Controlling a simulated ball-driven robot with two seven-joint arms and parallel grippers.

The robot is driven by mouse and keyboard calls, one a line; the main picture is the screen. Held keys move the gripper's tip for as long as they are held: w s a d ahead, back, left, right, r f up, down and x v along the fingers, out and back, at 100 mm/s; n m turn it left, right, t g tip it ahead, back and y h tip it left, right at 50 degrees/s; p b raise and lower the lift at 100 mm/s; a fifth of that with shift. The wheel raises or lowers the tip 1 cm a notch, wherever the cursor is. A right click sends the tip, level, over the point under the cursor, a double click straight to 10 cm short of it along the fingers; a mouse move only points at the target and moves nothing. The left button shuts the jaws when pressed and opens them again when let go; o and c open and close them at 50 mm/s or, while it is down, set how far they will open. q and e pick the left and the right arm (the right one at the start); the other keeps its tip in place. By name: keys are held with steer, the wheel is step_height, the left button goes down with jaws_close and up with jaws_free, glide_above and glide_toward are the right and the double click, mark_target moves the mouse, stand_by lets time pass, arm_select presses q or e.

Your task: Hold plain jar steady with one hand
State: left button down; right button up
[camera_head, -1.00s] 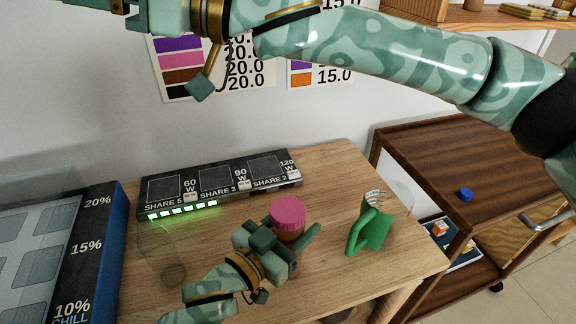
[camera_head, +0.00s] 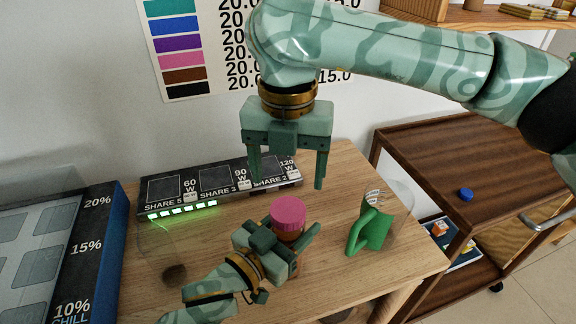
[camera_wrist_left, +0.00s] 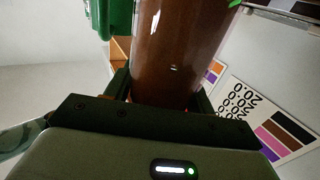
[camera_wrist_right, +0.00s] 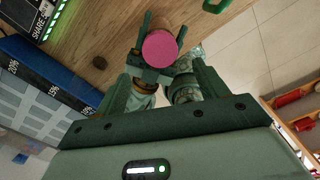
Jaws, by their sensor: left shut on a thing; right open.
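The plain jar has a pink lid (camera_head: 289,214) and a brown body, and stands on the wooden table. My left gripper (camera_head: 296,238) is shut around the jar's body. In the left wrist view the brown jar body (camera_wrist_left: 178,55) rises between the fingers. My right gripper (camera_head: 287,182) hangs above and behind the jar, fingers pointing down, open and empty. In the right wrist view the pink lid (camera_wrist_right: 160,49) lies beyond and between the open fingers, apart from them. The jar's lower part is hidden by my left gripper in the head view.
A black panel with share slots and green lights (camera_head: 218,184) lies at the table's back. A blue-edged panel (camera_head: 95,255) is at the left. A brown cart (camera_head: 420,150) stands right.

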mark_target(288, 209)
steer(key=shift+n, duration=0.5)
steer(key=shift+f, duration=4)
